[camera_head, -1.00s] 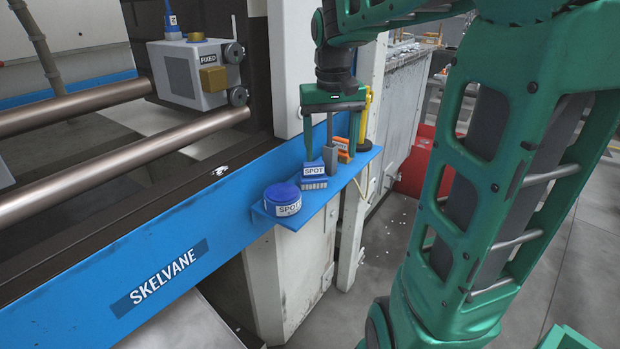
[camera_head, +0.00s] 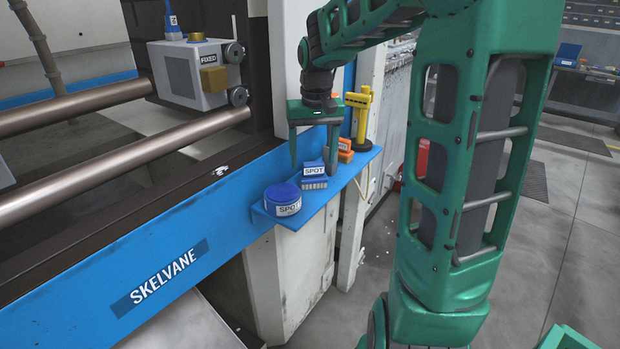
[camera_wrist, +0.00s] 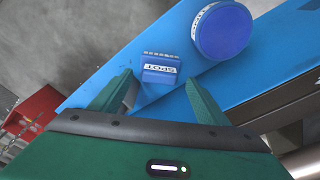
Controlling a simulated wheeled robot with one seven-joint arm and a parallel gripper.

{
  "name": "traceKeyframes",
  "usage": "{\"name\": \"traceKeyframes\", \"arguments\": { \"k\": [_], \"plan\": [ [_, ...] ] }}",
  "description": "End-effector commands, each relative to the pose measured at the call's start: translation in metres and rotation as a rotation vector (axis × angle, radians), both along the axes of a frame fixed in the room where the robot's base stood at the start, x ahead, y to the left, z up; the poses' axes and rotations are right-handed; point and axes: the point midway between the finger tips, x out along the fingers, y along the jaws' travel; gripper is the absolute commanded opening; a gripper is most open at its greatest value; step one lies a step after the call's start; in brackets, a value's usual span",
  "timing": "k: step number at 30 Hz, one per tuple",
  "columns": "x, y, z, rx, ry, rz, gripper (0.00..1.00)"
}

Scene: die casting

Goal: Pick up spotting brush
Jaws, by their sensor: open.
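The spotting brush (camera_head: 314,175) is a small blue block with a white SPOT label and a row of pale bristles. It lies on the blue shelf (camera_head: 262,212) on the machine's side. My gripper (camera_head: 313,160) is open and empty, pointing down above the brush. In the wrist view, the brush (camera_wrist: 160,70) appears between and just beyond the fingertips (camera_wrist: 159,84), and I see no contact. The exact height gap is hard to tell.
A round blue SPOT tin (camera_head: 283,199) stands on the shelf's near end. An orange item (camera_head: 345,148) and a yellow tool (camera_head: 362,112) are behind the brush. The machine's blue rail (camera_head: 100,280) runs alongside the shelf.

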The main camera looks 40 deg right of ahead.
Motion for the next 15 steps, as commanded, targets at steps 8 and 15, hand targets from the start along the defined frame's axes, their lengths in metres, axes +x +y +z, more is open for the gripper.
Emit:
{"name": "traceKeyframes", "arguments": {
  "k": [8,15],
  "plan": [
    [0.003,-0.002,-0.029,0.001,0.002,-0.002,0.69],
    [0.003,-0.002,-0.03,0.0,0.0,-0.001,0.69]
  ]
}}
